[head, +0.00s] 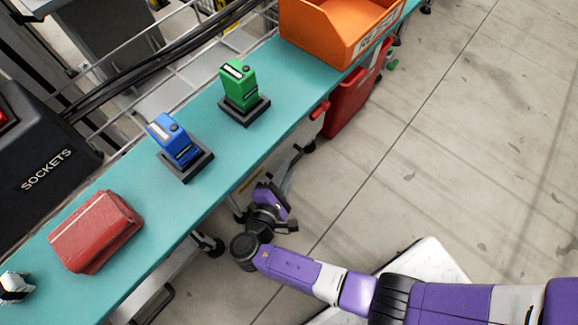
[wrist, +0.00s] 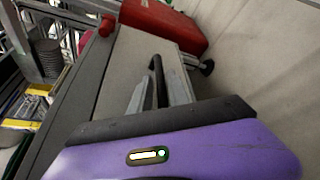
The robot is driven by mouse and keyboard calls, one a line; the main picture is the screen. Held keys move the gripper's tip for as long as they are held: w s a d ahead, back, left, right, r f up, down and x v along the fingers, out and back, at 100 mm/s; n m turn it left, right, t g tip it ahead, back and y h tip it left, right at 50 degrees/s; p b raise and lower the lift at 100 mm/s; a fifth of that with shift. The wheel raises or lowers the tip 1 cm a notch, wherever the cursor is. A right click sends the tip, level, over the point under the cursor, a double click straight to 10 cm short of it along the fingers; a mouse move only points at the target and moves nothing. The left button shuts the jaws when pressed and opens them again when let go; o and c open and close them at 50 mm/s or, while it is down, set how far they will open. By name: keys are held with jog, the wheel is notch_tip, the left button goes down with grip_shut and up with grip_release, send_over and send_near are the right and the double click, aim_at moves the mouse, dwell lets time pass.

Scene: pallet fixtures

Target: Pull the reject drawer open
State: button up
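A pale grey drawer front (wrist: 118,72) under the bench fills the middle of the wrist view. A black bar handle (wrist: 156,68) stands out from it. I cannot read a label that names it as the reject drawer. My gripper (wrist: 160,90) is at this front, with its two grey fingers apart on either side of the handle. A gap shows between the fingers and the bar, so the gripper looks open. In the head view my purple gripper body (head: 271,203) is low beside the bench edge; the fingertips and handle are hard to make out there.
The teal bench (head: 205,197) holds a red case (head: 95,232), a blue device (head: 173,140), a green device (head: 239,85) and an orange bin (head: 330,30). A red container (head: 348,102) hangs beside the bench, also in the wrist view (wrist: 165,24). The floor to the right is clear.

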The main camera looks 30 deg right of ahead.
jog(key=shift+b+x, duration=0.3)
jog(key=shift+x, duration=0.95)
grip_shut()
dwell(0.5)
